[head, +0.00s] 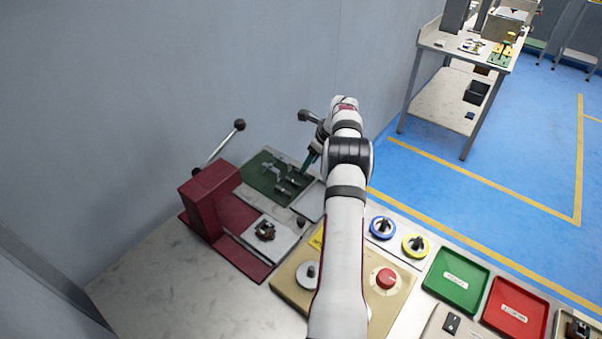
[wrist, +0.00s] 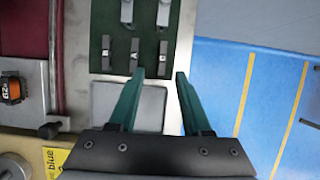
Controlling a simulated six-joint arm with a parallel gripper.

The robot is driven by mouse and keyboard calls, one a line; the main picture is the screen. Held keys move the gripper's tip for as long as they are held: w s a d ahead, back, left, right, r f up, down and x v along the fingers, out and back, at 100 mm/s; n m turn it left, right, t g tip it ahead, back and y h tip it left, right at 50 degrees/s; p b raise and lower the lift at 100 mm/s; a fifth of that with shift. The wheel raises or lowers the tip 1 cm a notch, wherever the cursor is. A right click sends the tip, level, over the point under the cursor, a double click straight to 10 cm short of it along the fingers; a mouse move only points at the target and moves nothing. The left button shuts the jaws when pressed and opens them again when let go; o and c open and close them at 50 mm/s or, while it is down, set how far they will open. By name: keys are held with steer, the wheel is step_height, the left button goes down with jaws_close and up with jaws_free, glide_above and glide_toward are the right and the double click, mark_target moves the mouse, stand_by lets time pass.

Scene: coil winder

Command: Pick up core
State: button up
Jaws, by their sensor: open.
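Several grey metal core pieces stand in the dark green tray (head: 256,173), which also shows in the wrist view (wrist: 121,62). Three short dark pieces form the near row, with the right one (wrist: 163,55) closest to the fingers. Lighter, longer pieces (wrist: 127,12) stand behind them, cut off by the picture edge. My gripper (wrist: 160,74) has two teal fingers, spread apart with nothing between them. It is over the near right edge of the tray; its height above the pieces is hard to judge. In the head view my gripper (head: 310,160) is partly hidden by my arm.
A grey plate (wrist: 137,105) lies just nearer than the green tray. A dark red press (head: 212,203) with a lever stands left, and an orange-and-black coil (head: 265,231) sits on its plate. A control panel, dials, and green (head: 456,280) and red (head: 515,310) trays are nearer.

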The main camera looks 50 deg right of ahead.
mark_target(306, 174)
steer(key=x, duration=0.5)
steer(key=shift+w+d+f, duration=0.1)
steer(key=shift+d+f, duration=0.1)
steer(key=shift+f, duration=0.15)
jaws_close()
